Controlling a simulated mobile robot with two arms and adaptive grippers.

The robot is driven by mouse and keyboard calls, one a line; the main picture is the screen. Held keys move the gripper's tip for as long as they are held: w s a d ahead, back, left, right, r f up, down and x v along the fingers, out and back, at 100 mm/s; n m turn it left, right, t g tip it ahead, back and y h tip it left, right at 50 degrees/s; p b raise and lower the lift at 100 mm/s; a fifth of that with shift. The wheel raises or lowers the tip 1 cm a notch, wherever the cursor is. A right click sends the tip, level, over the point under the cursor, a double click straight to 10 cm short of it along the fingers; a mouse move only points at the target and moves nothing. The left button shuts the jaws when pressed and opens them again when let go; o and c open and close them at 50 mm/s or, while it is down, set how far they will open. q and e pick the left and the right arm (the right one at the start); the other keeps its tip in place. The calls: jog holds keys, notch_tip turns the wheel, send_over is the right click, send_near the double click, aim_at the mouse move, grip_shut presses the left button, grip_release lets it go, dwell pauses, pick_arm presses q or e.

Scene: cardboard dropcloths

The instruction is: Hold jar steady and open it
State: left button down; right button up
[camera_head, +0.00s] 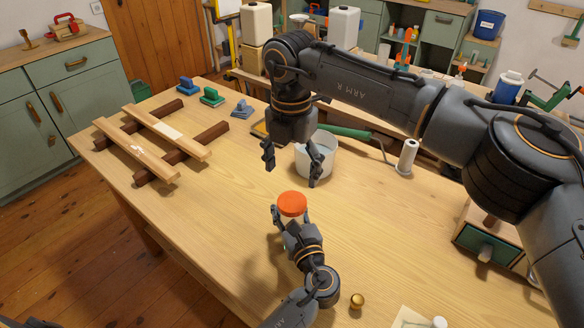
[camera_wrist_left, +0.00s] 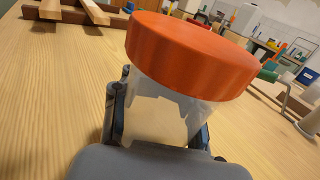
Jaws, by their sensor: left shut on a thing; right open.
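The jar has an orange-red lid (camera_head: 292,203) on top, and its pale translucent body (camera_wrist_left: 160,112) shows in the left wrist view. The lid (camera_wrist_left: 190,52) sits on the jar there. My left gripper (camera_head: 292,218) is shut on the jar's body, one finger on each side, below the lid. My right gripper (camera_head: 292,172) hangs open and empty above the jar, fingers pointing down and apart from the lid. In the head view the lid hides most of the jar's body.
A white bucket (camera_head: 318,160) stands just behind my right gripper. Wooden bars (camera_head: 150,145) lie at the table's left. A brass knob (camera_head: 357,300) lies near the front. The table left of the jar is clear.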

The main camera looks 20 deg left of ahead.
aim_at(292, 201)
jog(key=m, duration=0.6)
jog(key=shift+f, duration=0.15)
notch_tip(292, 201, down, 8)
jog(key=shift+r, duration=0.15)
